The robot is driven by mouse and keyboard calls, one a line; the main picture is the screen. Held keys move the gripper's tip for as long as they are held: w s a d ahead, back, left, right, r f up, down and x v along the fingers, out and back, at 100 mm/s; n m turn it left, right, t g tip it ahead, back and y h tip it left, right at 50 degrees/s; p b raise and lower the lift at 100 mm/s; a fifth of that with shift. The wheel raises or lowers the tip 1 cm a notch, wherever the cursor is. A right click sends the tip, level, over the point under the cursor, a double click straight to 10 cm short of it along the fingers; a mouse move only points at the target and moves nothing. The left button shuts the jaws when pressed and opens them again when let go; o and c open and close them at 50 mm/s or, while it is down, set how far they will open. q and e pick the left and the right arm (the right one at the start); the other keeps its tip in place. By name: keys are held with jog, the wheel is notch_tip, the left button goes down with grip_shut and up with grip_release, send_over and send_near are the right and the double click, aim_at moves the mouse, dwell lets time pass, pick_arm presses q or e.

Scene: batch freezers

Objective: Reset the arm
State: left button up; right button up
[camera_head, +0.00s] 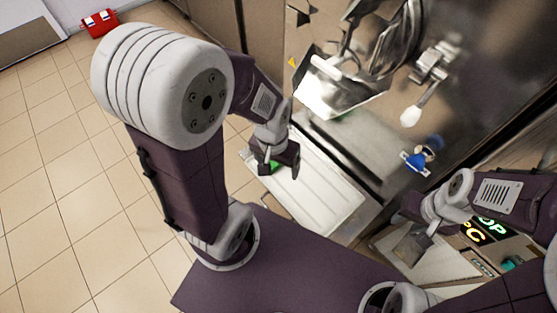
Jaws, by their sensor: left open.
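My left arm comes in from the left and bends down over the white ribbed tray (325,195) in front of the steel machine. My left gripper (274,166) is open above the near-left end of that tray. A small green patch shows at its fingers; I cannot tell whether it is a separate thing. My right arm comes in from the right edge. My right gripper (412,248) points down-left over a pale board or box top (440,265); its fingertips are too small and unclear to tell their opening.
The steel freezer (385,140) has an open metal chute (335,85) and a white-knobbed lever (410,116). A small blue-and-white figure (420,157) is on its front. Lit signs (490,227) stand at right. A red box (100,22) lies on the tiled floor, which is clear at left.

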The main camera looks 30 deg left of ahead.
notch_tip(320, 180, up, 13)
jog(key=p, duration=1.2)
jog(key=shift+p, duration=0.35)
jog(key=shift+f, duration=0.1)
